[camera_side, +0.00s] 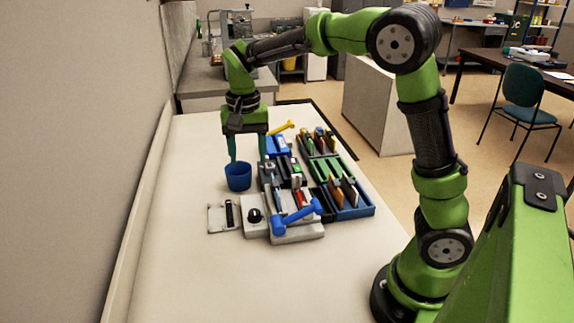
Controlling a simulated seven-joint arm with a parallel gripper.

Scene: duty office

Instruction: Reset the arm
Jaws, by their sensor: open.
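My gripper (248,150) is at the far end of my green and black arm, pointing down over the white table (185,260). Its two green fingers are spread apart. A blue cup (238,177) stands upright on the table just below the fingers, close to the left fingertip. I see nothing held between the fingers. I cannot tell whether a finger touches the cup or is only behind it. The right finger ends close to the left edge of the group of trays.
Blue, green and grey trays (350,211) with upright coloured items stand right of the cup. A blue hammer-like tool (297,217) lies on a grey block. A yellow tool (282,128) is behind. A flat plate (222,218) lies at front left. The table's left and front are clear; a wall borders the left.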

